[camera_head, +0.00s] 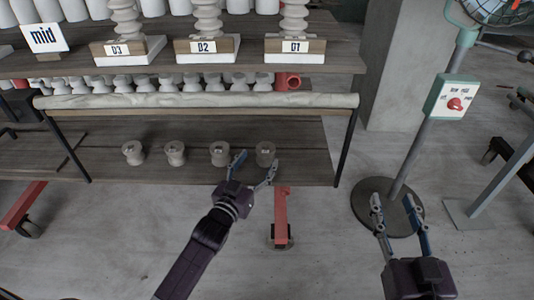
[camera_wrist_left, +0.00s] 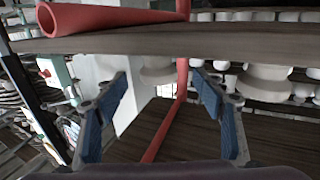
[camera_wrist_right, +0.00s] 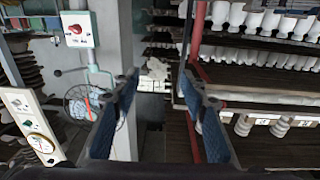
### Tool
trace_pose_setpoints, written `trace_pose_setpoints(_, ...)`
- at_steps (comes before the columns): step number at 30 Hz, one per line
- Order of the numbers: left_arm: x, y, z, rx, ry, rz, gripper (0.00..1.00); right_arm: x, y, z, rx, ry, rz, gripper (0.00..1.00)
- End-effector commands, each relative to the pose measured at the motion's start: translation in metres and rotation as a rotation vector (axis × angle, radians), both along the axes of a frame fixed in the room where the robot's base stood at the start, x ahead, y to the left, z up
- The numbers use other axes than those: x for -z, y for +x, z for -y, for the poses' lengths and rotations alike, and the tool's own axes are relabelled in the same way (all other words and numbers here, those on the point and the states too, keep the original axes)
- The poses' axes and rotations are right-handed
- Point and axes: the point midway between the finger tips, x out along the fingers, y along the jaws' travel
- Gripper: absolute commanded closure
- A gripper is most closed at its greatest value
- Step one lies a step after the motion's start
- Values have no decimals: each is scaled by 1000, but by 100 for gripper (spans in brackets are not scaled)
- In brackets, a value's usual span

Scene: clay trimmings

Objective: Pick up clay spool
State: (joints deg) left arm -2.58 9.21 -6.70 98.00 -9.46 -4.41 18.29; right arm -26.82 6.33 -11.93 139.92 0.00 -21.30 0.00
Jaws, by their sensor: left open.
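Several short pale clay spools stand in a row on the lower wooden shelf (camera_head: 105,165) in the head view. They include a left-end spool (camera_head: 132,152), a second spool (camera_head: 175,153), a third spool (camera_head: 219,153) and a darker right-end spool (camera_head: 265,154). My left gripper (camera_head: 256,164) is open at the shelf's front edge, with its fingertips close to the right-end spool. In the left wrist view, a spool (camera_wrist_left: 157,72) shows between the open fingers, and another (camera_wrist_left: 265,82) lies to the right. Contact cannot be told. My right gripper (camera_head: 393,204) is open and empty, away from the shelf.
A rolled pale cloth (camera_head: 200,101) runs along the rack above the spools. Stacked insulator-like pieces stand behind labels such as D1 (camera_head: 295,47). A fan stand with a round base (camera_head: 362,207) and a control box (camera_head: 452,98) is near my right gripper. A red beam (camera_head: 281,215) lies below the shelf.

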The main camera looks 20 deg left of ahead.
Motion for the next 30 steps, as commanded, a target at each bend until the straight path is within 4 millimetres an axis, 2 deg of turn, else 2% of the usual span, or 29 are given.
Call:
trace_pose_setpoints(8,1,12,2,0,0,0,37,-22,0,-3,-6,27,103,60)
trace_pose_setpoints(21,1,49,8,0,1,-1,37,-98,-23,-7,-27,125,457,60)
trace_pose_setpoints(25,0,54,9,1,1,-1,37,-109,-29,-6,-30,139,510,60)
trace_pose_setpoints(30,0,56,9,1,1,-2,37,-112,-31,-6,-30,143,526,60)
